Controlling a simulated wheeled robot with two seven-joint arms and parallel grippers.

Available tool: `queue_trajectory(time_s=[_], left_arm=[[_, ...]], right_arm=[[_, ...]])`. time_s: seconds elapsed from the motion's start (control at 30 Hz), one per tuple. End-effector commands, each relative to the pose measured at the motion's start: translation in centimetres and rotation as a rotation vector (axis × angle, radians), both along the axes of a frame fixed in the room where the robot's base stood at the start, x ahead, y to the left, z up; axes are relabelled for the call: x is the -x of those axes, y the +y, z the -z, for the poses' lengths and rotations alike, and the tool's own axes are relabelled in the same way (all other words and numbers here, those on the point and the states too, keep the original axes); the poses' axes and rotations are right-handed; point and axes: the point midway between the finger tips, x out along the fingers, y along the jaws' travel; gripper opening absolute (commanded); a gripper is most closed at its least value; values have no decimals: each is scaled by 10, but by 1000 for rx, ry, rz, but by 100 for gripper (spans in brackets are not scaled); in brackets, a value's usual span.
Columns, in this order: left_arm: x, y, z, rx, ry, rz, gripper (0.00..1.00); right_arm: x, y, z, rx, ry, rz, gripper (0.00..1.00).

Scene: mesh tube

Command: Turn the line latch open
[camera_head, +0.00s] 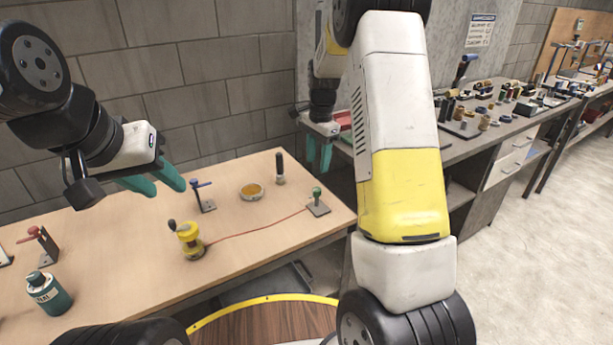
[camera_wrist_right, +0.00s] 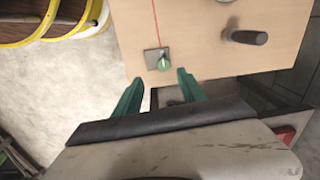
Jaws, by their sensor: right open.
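A green-topped post on a small metal plate (camera_head: 318,204) stands near the table's right edge. A red line runs from it to a yellow reel with a dark knob (camera_head: 190,240). I cannot tell for sure which fitting is the line latch. The plate and its green knob (camera_wrist_right: 163,63) also show in the right wrist view, just beyond my fingertips and apart from them. My right gripper (camera_head: 319,157) is open and empty beyond the table's right end; its spread fingers show in the wrist view (camera_wrist_right: 157,88). My left gripper (camera_head: 167,187) is open and empty above the table's back left.
A blue-handled bracket (camera_head: 204,196), an amber dish (camera_head: 252,191) and a black-handled post (camera_head: 280,168) stand at the table's back. A red-levered bracket (camera_head: 42,245) and a teal bottle (camera_head: 47,292) stand at left. A cluttered workbench (camera_head: 460,150) stands at right.

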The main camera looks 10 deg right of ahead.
Motion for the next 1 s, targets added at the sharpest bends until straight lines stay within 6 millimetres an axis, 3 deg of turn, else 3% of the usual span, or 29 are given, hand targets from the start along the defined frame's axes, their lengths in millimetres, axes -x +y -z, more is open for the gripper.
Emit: queue_trajectory(time_s=[0.03,0.2,0.63,0.8,1.0], left_arm=[[0,0,0,0,0,0,36],[0,0,0,0,0,0,36],[0,0,0,0,0,0,36],[0,0,0,0,0,0,36],[0,0,0,0,0,0,36]], right_arm=[[-7,-1,14,11,18,29,48],[-17,-3,37,30,43,88,48],[-17,-3,99,31,49,94,48],[-17,-3,112,31,46,93,48],[-17,-3,115,30,44,92,48]])
